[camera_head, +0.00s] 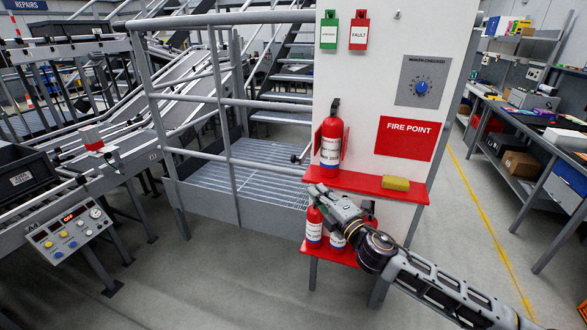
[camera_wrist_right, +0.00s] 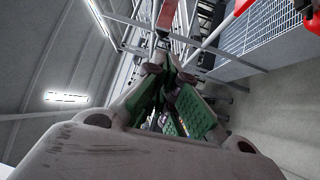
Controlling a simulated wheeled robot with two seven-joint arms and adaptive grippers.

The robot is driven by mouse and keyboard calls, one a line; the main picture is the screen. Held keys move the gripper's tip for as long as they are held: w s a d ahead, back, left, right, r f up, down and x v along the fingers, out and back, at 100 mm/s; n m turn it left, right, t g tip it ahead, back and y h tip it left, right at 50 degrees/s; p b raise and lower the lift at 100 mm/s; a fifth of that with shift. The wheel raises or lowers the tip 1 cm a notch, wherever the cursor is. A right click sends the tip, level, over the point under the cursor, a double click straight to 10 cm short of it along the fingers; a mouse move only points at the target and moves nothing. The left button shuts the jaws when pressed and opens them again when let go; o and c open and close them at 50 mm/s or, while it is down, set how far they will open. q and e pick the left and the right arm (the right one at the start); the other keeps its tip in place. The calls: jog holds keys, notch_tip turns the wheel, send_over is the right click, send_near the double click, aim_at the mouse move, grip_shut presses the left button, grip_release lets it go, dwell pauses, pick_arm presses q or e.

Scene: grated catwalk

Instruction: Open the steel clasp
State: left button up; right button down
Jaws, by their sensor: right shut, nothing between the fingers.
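I cannot make out a steel clasp for certain. A small grey metal piece with a dark end (camera_head: 300,157) sticks out just left of the upper red fire extinguisher, and I cannot tell whether it is the clasp. The red fire extinguisher (camera_head: 331,152) stands upright in a red bracket on the upper red shelf (camera_head: 395,191). My right gripper (camera_head: 316,190) is in front of that shelf's left end, below the extinguisher. In the right wrist view its fingers (camera_wrist_right: 165,58) are shut and empty, with green pads showing. My left gripper is not in view.
A yellow sponge-like block (camera_head: 396,184) lies on the upper shelf. More extinguishers (camera_head: 314,228) stand on the lower shelf, partly behind my right arm. Grey railings (camera_head: 222,100) and a grated platform (camera_head: 240,180) are left of the white panel. The floor in front is clear.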

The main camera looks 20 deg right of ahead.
jog(key=shift+w, duration=0.25)
jog(key=p+x, duration=0.4)
jog(key=x, duration=0.9)
jog(key=shift+w, duration=0.25)
dwell(0.9)
jog(key=shift+w+a, duration=0.1)
jog(key=shift+a, duration=0.2)
jog(key=w+a+m+h+b, duration=0.1)
jog(key=w+a+h, duration=0.1)
jog(key=w+a+m+h+b, duration=0.1)
jog(key=w+a+m+h, duration=0.1)
jog(key=shift+w+r+t+h, duration=0.1)
jog(key=shift+w+t+h, duration=0.1)
jog(key=shift+t+h, duration=0.2)
dwell(0.8)
dwell(0.5)
